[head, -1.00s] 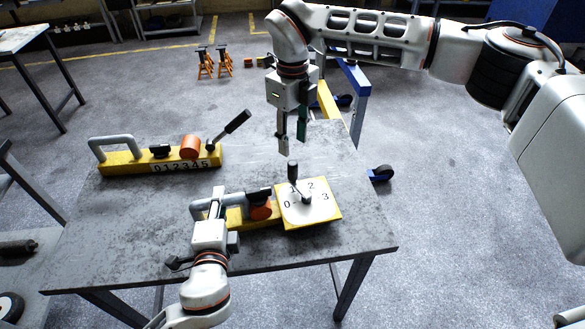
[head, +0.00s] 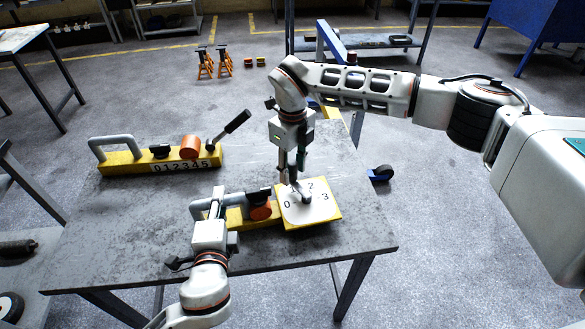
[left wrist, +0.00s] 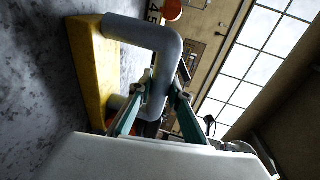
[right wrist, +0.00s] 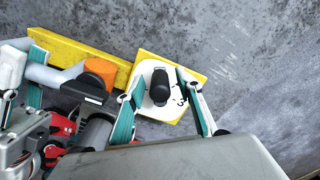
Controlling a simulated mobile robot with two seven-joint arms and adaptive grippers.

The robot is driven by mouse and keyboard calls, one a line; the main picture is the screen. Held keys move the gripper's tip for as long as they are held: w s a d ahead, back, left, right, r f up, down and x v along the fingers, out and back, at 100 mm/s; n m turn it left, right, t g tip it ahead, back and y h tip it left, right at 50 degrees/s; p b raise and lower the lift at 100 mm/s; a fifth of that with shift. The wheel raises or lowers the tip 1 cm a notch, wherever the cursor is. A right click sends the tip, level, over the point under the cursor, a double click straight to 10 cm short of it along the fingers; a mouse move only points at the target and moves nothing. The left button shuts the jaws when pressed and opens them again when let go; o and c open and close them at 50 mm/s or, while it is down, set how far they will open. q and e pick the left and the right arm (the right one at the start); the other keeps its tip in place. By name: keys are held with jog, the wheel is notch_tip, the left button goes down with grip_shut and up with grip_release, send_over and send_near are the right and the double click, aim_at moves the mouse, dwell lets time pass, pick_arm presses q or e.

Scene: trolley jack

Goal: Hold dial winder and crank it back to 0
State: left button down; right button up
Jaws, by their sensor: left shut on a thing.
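The dial winder has a yellow body, a grey bar handle (left wrist: 155,40) and a white dial face (head: 310,210) marked 0 to 3. My left gripper (left wrist: 150,105) is shut on the grey handle, as the left wrist view shows. The dial's crank has a black upright knob (right wrist: 160,86); in the head view it sits near the 1. My right gripper (right wrist: 163,104) is open, with one finger on each side of the knob. It also shows above the dial in the head view (head: 291,176), where it hides most of the knob.
A second yellow winder (head: 128,163) with an orange cylinder, a black lever and a 0 to 5 scale lies at the table's back left. The steel table (head: 120,235) is otherwise bare. A blue-framed object with a wheel (head: 382,172) stands behind its right edge.

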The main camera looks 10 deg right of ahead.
grip_shut()
jog(key=shift+a, duration=0.1)
jog(key=n, duration=0.1)
jog(key=s+a+n, duration=0.1)
jog(key=n, duration=0.1)
jog(key=shift+s+a, duration=0.1)
jog(key=shift+a, duration=0.05)
jog(key=s+n, duration=0.1)
jog(key=n, duration=0.1)
jog(key=a+n, duration=0.1)
jog(key=n, duration=0.1)
jog(key=shift+s+a, duration=0.1)
jog(key=shift+s, duration=0.25)
jog(key=s+n, duration=0.1)
jog(key=n, duration=0.2)
jog(key=shift+s+a, duration=0.3)
jog(key=shift+s, duration=0.1)
jog(key=shift+s+n, duration=0.4)
jog(key=shift+n, duration=0.4)
jog(key=shift+s+n, duration=0.35)
jog(key=shift+n, duration=0.45)
